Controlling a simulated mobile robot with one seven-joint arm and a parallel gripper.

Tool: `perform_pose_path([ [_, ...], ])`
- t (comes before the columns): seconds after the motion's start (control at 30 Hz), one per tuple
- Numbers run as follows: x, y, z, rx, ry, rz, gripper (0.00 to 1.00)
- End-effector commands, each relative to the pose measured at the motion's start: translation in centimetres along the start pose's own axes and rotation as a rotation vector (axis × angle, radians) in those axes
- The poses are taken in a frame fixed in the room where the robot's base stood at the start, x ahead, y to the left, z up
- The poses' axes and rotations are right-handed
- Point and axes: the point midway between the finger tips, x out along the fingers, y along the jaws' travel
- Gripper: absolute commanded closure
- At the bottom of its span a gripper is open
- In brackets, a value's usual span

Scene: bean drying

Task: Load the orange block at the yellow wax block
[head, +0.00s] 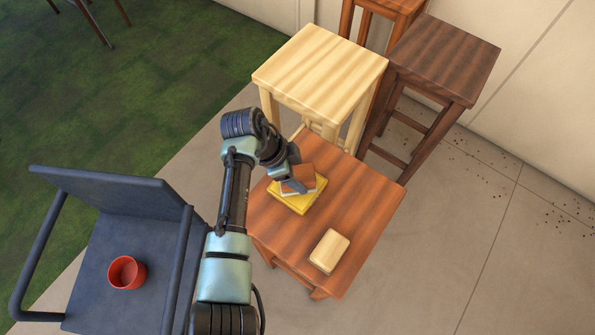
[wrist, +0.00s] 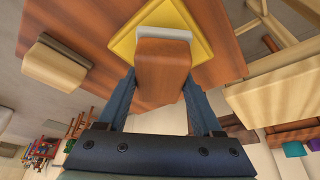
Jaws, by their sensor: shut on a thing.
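The orange block (head: 303,174) is brownish orange and sits between the fingers of my gripper (head: 294,184). In the wrist view the orange block (wrist: 162,62) fills the space between the two fingers of my gripper (wrist: 160,85). A pale whitish layer shows along its far edge; I cannot tell if it is part of the block. The yellow wax block (head: 299,204) lies flat on the reddish wooden stool, directly under the orange block. It shows behind the orange block in the wrist view (wrist: 124,46). I cannot tell whether the two touch.
A pale wooden block (head: 330,251) lies on the near part of the reddish stool (head: 357,197). A light stool (head: 318,72) and a dark stool (head: 447,56) stand behind. A dark chair (head: 88,268) with a red cup (head: 127,273) is at the left. Floor at right is free.

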Motion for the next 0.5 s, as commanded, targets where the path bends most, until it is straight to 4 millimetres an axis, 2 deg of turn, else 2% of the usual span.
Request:
perform_pose_path([
  [0.5,0.64,0.0,0.23,0.0,0.0,0.0,0.77],
])
